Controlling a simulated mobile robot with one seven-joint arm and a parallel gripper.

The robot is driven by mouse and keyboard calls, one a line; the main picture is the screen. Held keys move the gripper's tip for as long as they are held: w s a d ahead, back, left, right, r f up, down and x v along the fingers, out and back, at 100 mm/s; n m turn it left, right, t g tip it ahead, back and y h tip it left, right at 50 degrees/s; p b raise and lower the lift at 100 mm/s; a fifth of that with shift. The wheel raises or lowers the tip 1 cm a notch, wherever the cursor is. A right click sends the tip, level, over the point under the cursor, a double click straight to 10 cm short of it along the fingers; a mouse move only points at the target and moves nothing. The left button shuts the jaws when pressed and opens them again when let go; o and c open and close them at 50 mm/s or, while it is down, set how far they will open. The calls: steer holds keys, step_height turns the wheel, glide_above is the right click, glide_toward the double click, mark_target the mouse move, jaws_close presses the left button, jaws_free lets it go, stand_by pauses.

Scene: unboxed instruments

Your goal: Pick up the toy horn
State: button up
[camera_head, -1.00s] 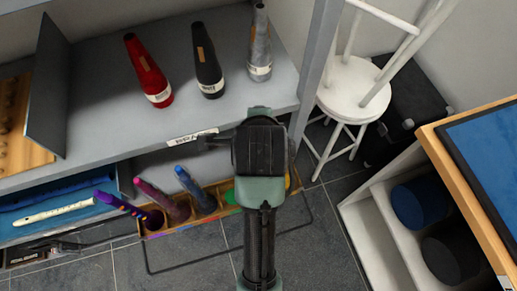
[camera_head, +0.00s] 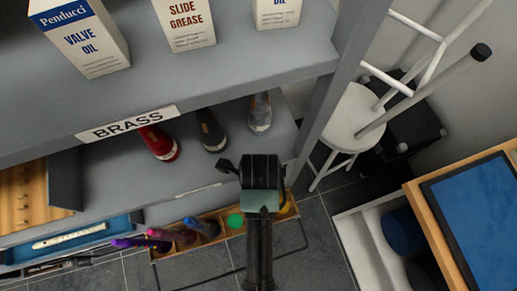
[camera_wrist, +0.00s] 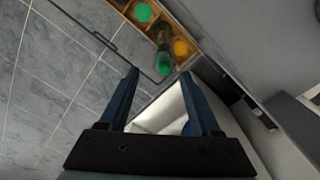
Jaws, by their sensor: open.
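A wooden box (camera_head: 163,255) holds several coloured, horn-like pieces: purple (camera_head: 131,243), pink (camera_head: 172,235), blue (camera_head: 203,227) and a green one (camera_head: 236,220). The wrist view shows a green piece (camera_wrist: 164,62) and a yellow one (camera_wrist: 180,47) at the box's end. I cannot tell for sure which is the toy horn. My gripper (camera_wrist: 160,76) is open with nothing between its two blue fingers. In the head view my gripper (camera_head: 258,172) is beside the shelf, near the box's right end; its fingertips are hidden there.
Red (camera_head: 159,143), black (camera_head: 211,131) and silver (camera_head: 260,113) cones stand on the shelf under a ledge labelled BRASS (camera_head: 127,123). Boxes (camera_head: 80,38) stand above. A white stool (camera_head: 350,117) and a shelf unit (camera_head: 360,228) are at right. Tiled floor lies open below.

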step_height(320, 180, down, 5)
steer(key=shift+r, duration=0.2)
steer(key=shift+w+f, duration=0.2)
steer(key=shift+f, duration=1.1)
steer(key=shift+w+f, duration=0.15)
steer(key=shift+f, duration=1.15)
jaws_close()
